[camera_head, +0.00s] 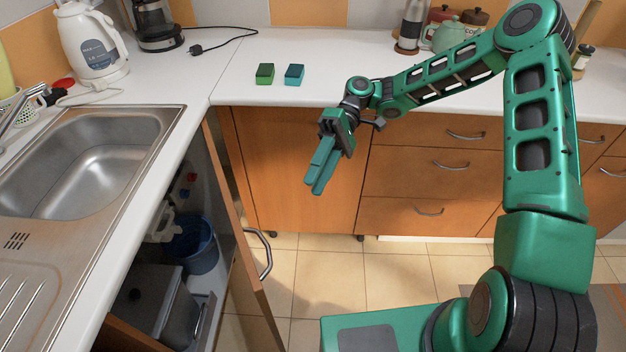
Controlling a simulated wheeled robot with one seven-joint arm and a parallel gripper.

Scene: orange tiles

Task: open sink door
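The sink cabinet door (245,272) stands open below the counter at the left, seen almost edge-on. Its curved metal handle (265,256) shows on the door's right-hand side. The opening shows the dark cabinet interior with a blue bucket (194,246) and a grey bin (160,300). My gripper (315,188) hangs in front of the orange cabinet panel, to the right of and above the handle in the picture. It is apart from the door and holds nothing visible. Its two green fingers lie close together or overlap in this view, so the gap is unclear.
The steel sink (85,165) is set in the white counter (232,84). A kettle (90,40), a coffee maker (157,25) and two small blocks, green (265,74) and teal (294,74), stand there. Drawers (430,170) line the right. Tiled floor (330,280) lies clear between door and drawers.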

